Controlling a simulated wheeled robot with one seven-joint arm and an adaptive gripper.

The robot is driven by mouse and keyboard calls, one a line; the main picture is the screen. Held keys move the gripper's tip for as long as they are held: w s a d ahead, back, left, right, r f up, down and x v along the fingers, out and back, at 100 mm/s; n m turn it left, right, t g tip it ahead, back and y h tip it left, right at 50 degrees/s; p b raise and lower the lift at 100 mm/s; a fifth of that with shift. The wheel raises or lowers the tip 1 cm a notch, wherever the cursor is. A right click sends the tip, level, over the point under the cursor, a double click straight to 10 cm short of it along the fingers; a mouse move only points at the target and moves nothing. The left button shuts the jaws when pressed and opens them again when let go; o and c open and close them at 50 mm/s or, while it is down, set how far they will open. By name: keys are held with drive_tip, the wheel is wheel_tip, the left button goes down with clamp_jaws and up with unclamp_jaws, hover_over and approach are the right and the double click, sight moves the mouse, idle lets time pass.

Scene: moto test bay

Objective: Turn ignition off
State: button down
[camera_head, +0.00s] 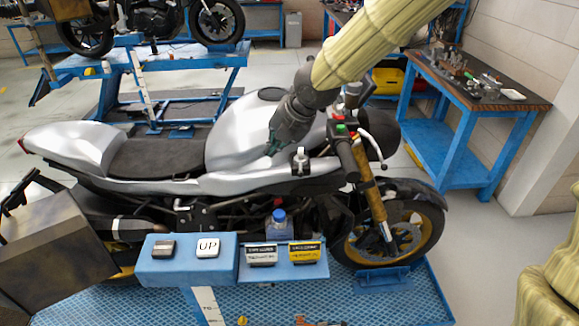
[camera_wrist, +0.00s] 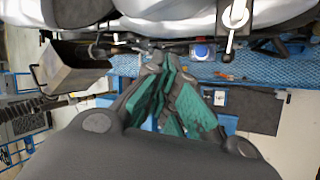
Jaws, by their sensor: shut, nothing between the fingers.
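The silver and black motorcycle (camera_head: 240,140) stands upright on a blue lift. A small silver fitting with a dark tip (camera_head: 300,160), perhaps the ignition, sits upright at the front edge of the tank; I cannot read its position. A similar pale fitting (camera_wrist: 236,16) shows at the top of the wrist view. The handlebar with its red and green buttons (camera_head: 341,130) is to the right. My gripper (camera_head: 272,149) is shut and empty over the tank side, a little left of the fitting and apart from it. Its teal fingers (camera_wrist: 165,68) also show in the wrist view.
A blue control panel with an UP button (camera_head: 208,247) and labelled boxes (camera_head: 305,253) stands in front of the bike. A blue-capped bottle (camera_head: 279,220) is behind it. A workbench (camera_head: 470,85) stands at the right, another lift (camera_head: 210,60) behind.

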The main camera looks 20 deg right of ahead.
drive_tip(key=w+a+m+t+h+b, duration=0.25)
drive_tip(key=w+a+m+t, duration=0.65)
drive_tip(key=w+a+m, duration=0.55)
drive_tip(key=s+d+f+m+g+h+b, duration=0.2)
drive_tip(key=s+d+f+m+g+h, duration=0.15)
drive_tip(key=s+f+m+h, duration=0.35)
drive_tip(key=s+d+f+m+g+h+b, duration=0.2)
drive_tip(key=s+f+m+g+h, duration=0.15)
drive_tip(key=s+h, duration=0.35)
drive_tip(key=g+h+p, duration=0.1)
drive_tip(key=h+p, duration=0.1)
drive_tip(key=p, duration=0.3)
approach(298, 163)
drive_tip(key=w+r, duration=0.1)
drive_tip(key=w, duration=0.2)
drive_tip(key=shift+m+y, duration=0.25)
drive_tip(key=shift+m, duration=0.15)
drive_tip(key=shift+s+d+f+p, duration=0.2)
drive_tip(key=shift+d, duration=0.55)
drive_tip(key=shift+s+d+f+p, duration=0.15)
drive_tip(key=shift+d+f+p, duration=0.1)
drive_tip(key=shift+d, duration=0.45)
drive_tip(key=shift+s+d+f+p, duration=0.1)
drive_tip(key=shift+s+d+p, duration=0.1)
drive_tip(key=shift+d, duration=0.55)
